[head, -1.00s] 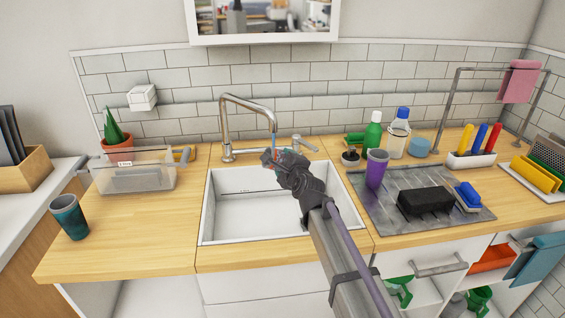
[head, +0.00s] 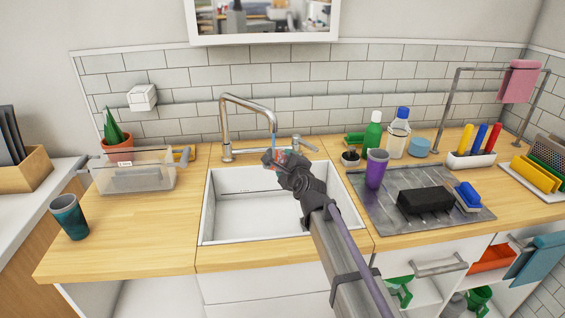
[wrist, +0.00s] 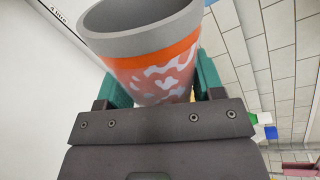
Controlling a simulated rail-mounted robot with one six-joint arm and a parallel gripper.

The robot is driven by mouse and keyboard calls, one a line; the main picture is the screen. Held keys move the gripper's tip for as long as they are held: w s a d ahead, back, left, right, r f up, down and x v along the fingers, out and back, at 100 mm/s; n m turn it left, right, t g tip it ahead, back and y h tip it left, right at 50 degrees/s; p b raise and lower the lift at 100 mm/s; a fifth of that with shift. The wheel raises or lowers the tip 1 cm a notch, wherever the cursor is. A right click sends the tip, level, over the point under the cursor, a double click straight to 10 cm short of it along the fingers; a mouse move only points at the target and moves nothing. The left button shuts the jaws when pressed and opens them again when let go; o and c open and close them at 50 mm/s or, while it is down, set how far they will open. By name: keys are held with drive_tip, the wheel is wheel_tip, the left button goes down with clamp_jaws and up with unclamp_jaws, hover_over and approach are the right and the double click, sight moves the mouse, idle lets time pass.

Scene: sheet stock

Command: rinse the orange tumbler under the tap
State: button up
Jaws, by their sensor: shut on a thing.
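The orange tumbler (wrist: 155,72) has a grey rim and white patches on its side. In the wrist view it sits between the two teal fingers of my gripper (wrist: 160,88), which is shut on it. In the head view my gripper (head: 277,162) is over the back of the sink, under the spout of the tap (head: 250,105). A bluish stream of water (head: 274,146) comes down from the spout to the gripper. The tumbler is mostly hidden there by the gripper and wrist. I cannot tell whether the water enters it.
The white sink (head: 255,235) is otherwise empty. A purple tumbler (head: 376,170), a black block (head: 426,200) and a blue sponge (head: 468,195) are on the drainboard (head: 375,215) at right. A teal tumbler (head: 70,217) and a clear bin (head: 135,172) stand on the left counter.

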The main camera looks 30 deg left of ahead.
drive_tip(key=f+v, duration=0.1)
drive_tip(key=v, duration=0.7)
drive_tip(key=shift+s+a+f, duration=0.15)
drive_tip(key=shift+s+a, duration=0.05)
drive_tip(key=shift+s, duration=0.05)
idle(0.4)
idle(1.1)
drive_tip(key=s+d+r+p, duration=0.3)
drive_tip(key=s+r+p, duration=0.1)
drive_tip(key=r+p, duration=0.2)
drive_tip(key=shift+s+d, duration=0.3)
drive_tip(key=shift+d, duration=0.1)
